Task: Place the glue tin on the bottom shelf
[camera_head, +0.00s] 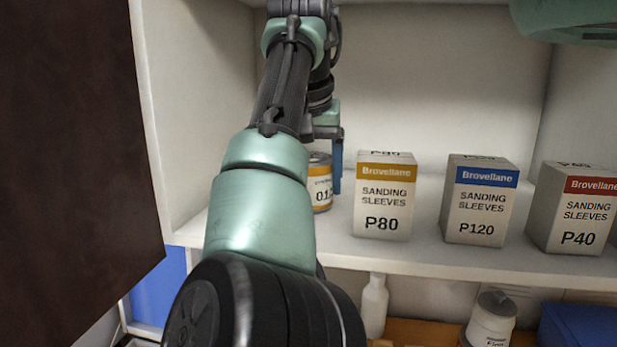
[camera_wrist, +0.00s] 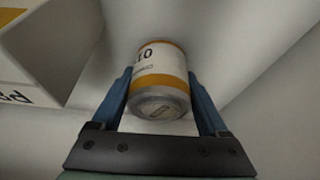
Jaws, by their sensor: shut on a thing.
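The glue tin is a small metal can with a white and orange label (camera_head: 320,184). In the head view it is at the left end of the shelf (camera_head: 440,250), partly hidden behind my arm. In the wrist view the tin (camera_wrist: 160,85) sits between the two blue fingers of my gripper (camera_wrist: 165,95), which is shut on it. In the head view one blue finger of my gripper (camera_head: 335,165) shows beside the tin. I cannot tell whether the tin touches the shelf. A lower level (camera_head: 400,328) shows below this shelf.
Sanding sleeve boxes P80 (camera_head: 384,200), P120 (camera_head: 480,205) and P40 (camera_head: 575,212) stand to the right of the tin. Below are a white bottle (camera_head: 374,305), a capped container (camera_head: 490,320) and a blue bin (camera_head: 580,325). A dark panel (camera_head: 75,150) is at left.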

